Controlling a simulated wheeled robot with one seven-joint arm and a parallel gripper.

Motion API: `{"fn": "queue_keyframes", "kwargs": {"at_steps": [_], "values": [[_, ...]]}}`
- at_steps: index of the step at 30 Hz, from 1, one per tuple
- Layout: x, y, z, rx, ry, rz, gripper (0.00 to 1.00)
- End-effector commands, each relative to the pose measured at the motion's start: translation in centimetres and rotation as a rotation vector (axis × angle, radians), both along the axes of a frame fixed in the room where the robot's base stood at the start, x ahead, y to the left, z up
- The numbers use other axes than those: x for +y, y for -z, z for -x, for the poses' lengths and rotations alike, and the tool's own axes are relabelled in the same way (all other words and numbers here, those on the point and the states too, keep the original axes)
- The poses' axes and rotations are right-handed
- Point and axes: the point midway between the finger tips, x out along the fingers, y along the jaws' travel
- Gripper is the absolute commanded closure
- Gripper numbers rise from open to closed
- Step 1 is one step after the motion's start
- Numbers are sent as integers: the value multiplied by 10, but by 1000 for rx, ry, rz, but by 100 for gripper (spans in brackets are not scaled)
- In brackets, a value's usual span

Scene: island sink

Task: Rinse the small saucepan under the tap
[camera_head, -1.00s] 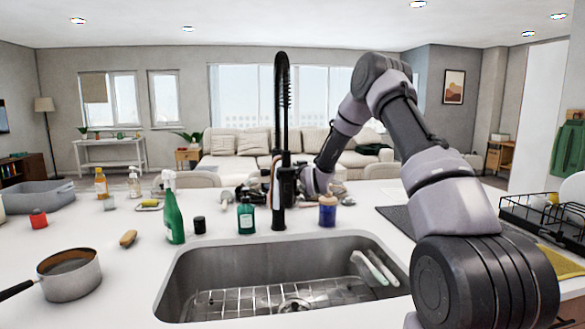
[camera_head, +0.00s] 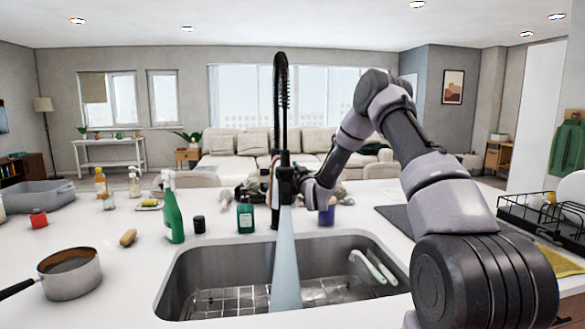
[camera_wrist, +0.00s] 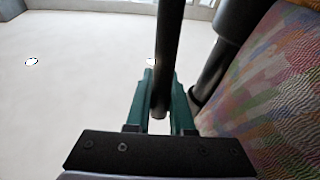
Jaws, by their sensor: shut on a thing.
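The small saucepan (camera_head: 72,275) stands upright on the counter left of the sink, its dark handle pointing left. Its inside looks brownish. The tall black tap (camera_head: 282,110) stands behind the sink, and a wide stream of water (camera_head: 286,262) runs from it into the basin. My gripper (camera_head: 300,180) is at the right side of the tap, partly hidden behind it. In the wrist view, my gripper's teal fingers (camera_wrist: 162,92) are shut on a thin dark rod (camera_wrist: 170,45), which looks like the tap's lever.
The steel sink (camera_head: 205,262) has a wire rack in its bottom and pale utensils (camera_head: 375,267) at its right. A green spray bottle (camera_head: 173,215), a teal bottle (camera_head: 245,215) and a blue bottle (camera_head: 326,213) stand behind it. A brush (camera_head: 128,238) lies near the saucepan.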

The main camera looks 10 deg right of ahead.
Motion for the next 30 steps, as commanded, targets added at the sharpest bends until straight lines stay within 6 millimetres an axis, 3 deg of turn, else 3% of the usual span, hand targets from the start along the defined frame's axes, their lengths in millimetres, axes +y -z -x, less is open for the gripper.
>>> {"fn": "queue_keyframes", "kwargs": {"at_steps": [2, 3, 5, 17, 30], "values": [[0, 0, 0, 1, 0, 0, 100], [0, 0, 0, 1, 0, 0, 72], [0, 0, 0, 1, 0, 0, 49], [-2, 2, 5, 3, 1, -1, 49], [-17, 22, 80, 4, 1, 0, 49]]}}
